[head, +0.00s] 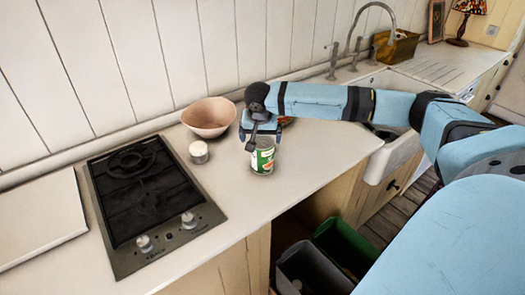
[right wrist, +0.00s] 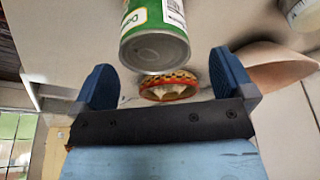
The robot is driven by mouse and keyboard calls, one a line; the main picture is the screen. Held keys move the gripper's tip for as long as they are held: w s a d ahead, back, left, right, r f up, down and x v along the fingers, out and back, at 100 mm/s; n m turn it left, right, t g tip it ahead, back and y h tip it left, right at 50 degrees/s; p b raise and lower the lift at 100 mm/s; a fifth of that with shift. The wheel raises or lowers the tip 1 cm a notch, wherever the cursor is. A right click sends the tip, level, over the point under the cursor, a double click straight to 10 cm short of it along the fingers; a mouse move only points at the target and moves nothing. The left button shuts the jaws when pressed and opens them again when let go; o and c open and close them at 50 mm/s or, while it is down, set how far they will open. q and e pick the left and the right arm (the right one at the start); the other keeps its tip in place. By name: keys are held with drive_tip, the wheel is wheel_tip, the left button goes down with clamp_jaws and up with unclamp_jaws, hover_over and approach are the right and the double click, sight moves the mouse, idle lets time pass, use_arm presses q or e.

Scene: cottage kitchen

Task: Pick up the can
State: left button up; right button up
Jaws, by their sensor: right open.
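The can (head: 262,160) stands upright on the pale countertop, green and white with a metal rim. My right gripper (head: 264,138) is at the can's upper part in the head view, and its arm comes in from the right. In the right wrist view the gripper (right wrist: 162,66) is open, with blue fingers spread apart. The can (right wrist: 155,38) appears beyond the gap between them, its round metal end facing the camera. No finger visibly grips it; whether one touches it I cannot tell. My left gripper is not in view.
A small patterned orange bowl (right wrist: 168,86) is close behind the can. A pink bowl (head: 209,115) and a white-topped jar (head: 199,152) stand to the left, beside the black hob (head: 145,190). The sink (head: 395,150) is right. Open bins (head: 310,268) stand below the counter's front edge.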

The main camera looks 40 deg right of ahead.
sight(262, 142)
drive_tip(key=shift+s+d+x, duration=0.1)
drive_tip(key=shift+x, duration=1.3)
drive_tip(key=shift+s+d+x, duration=0.1)
drive_tip(key=shift+d+x, duration=0.05)
drive_tip(key=shift+x, duration=1.2)
drive_tip(key=c, duration=0.8)
